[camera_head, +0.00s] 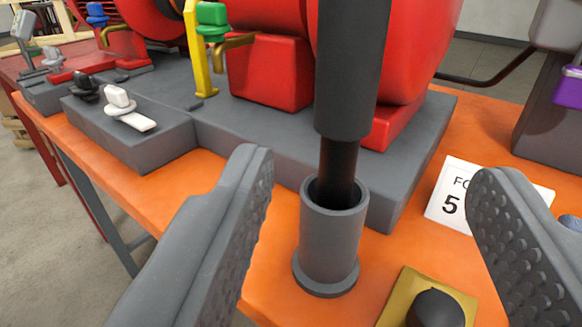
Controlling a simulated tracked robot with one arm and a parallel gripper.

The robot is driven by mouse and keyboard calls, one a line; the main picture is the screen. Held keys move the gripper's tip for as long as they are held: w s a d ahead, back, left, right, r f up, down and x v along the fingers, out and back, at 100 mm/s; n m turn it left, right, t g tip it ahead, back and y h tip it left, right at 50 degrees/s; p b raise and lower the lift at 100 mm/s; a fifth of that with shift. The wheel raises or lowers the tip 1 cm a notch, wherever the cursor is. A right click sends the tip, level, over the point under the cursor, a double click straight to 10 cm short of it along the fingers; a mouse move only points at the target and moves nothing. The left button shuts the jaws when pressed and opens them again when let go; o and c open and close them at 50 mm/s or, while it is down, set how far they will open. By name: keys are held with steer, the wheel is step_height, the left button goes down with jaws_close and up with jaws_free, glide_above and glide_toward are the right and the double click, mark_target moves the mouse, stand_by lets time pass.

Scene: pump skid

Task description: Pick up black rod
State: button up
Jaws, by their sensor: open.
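The black rod (350,70) stands upright in a grey cylindrical holder (330,245) on the orange table. Its thick dark grip runs out of the top of the picture, and its thinner lower part (338,165) goes down into the holder's mouth. The rod's lower end is hidden inside the holder. My gripper (368,190) is open, with one finger at the left and one at the right of the picture. The rod and holder show between the fingers, and neither finger appears to touch them.
A grey plinth (250,130) with red pump housing (270,72) stands behind the holder. A yellow plate with a black knob (436,308) is at the front right. A white sign (450,192) lies behind the right finger. Bare orange table (275,285) shows left of the holder.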

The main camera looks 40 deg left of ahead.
mark_target(344, 106)
steer(key=b+x, duration=0.1)
steer(key=x, duration=0.6)
steer(key=shift+a+b+x, duration=0.2)
steer(key=shift+b+x, duration=0.1)
steer(key=shift+x, duration=0.8)
steer(key=shift+a+b+x, duration=0.2)
steer(key=shift+b+x, duration=0.1)
steer(key=shift+x, duration=0.85)
steer(key=shift+w+a, duration=0.15)
steer(key=shift+w, duration=0.1)
jaws_close()
